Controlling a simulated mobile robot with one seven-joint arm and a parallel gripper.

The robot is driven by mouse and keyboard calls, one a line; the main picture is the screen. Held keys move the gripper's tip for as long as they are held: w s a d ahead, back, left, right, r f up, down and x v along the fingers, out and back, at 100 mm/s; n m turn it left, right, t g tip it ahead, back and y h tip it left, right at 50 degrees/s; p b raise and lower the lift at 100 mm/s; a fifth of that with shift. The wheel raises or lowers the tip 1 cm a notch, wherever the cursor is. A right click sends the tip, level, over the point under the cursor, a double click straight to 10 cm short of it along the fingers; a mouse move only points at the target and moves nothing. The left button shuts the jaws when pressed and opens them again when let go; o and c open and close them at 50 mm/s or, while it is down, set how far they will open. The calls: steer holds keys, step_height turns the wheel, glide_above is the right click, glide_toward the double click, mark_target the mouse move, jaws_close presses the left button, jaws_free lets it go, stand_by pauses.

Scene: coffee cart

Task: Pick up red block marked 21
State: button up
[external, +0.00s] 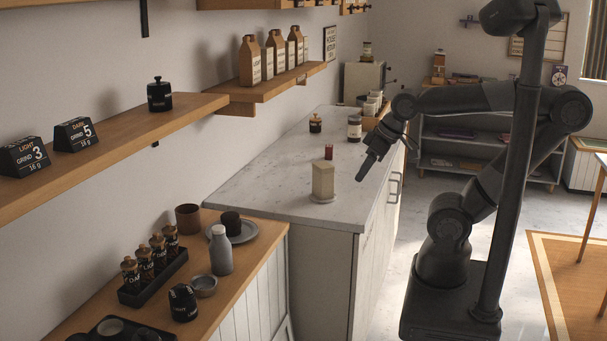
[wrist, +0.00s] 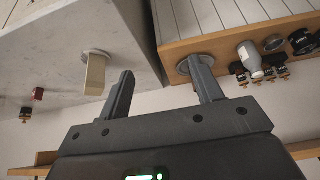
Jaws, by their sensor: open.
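The small red block (external: 329,152) stands on the pale countertop (external: 262,185), behind a cream upright block on a round base (external: 323,180). Its marking is too small to read. In the wrist view the red block (wrist: 38,94) is at the far left, beyond the cream block (wrist: 96,74). My gripper (external: 364,172) is open and empty, at the counter's right edge and to the right of the cream block. In the wrist view the two fingers of my gripper (wrist: 161,70) are spread apart, with nothing between them.
A dark-lidded jar (external: 354,128) and a small black-and-copper jar (external: 315,123) stand behind the red block. A wooden cart top (external: 238,262) at the front holds a grey bottle (external: 221,251), cups and canisters. The counter left of the cream block is clear.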

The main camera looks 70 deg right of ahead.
steer(key=shift+c, duration=0.4)
steer(key=w+d+r+m, duration=0.45)
steer(key=w+d, duration=0.35)
steer(key=w, duration=0.3)
steer(key=m+g+h, duration=0.4)
steer(key=m+g, duration=0.1)
steer(key=m, duration=0.6)
glide_above(329, 146)
steer(key=s+a, duration=0.1)
steer(key=a, duration=0.1)
step_height(329, 146, down, 14)
steer(key=x, duration=0.4)
steer(key=shift+f, duration=0.15)
steer(key=shift+h, duration=0.3)
steer(key=shift+w+x, duration=0.15)
steer(key=shift+x, duration=1.2)
steer(key=shift+w+x, duration=0.15)
steer(key=shift+x, duration=1.25)
steer(key=shift+a, duration=0.2)
